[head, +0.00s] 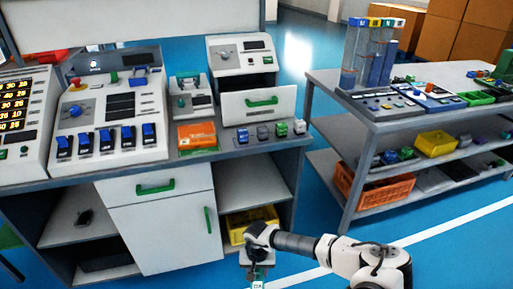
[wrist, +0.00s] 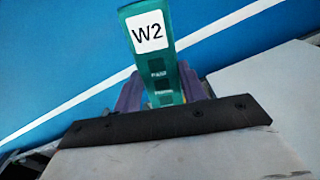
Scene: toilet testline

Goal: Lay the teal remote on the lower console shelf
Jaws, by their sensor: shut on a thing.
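The teal remote (wrist: 150,60), with a white W2 label, sticks up between the purple fingers of my gripper (wrist: 155,95) in the wrist view. The gripper is shut on it. In the head view my gripper (head: 257,270) points down in front of the console's right open bay, and the remote's end (head: 258,285) shows at the bottom edge. That bay has an upper shelf (head: 252,185) and a yellow bin (head: 240,222) below it. The bay's bottom is partly hidden by the bin and my arm. The remote appears clear of the console.
A white cabinet door (head: 165,235) stands between the bays. A grey rack (head: 375,128) with bins stands at right. Blue floor is open between console and rack.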

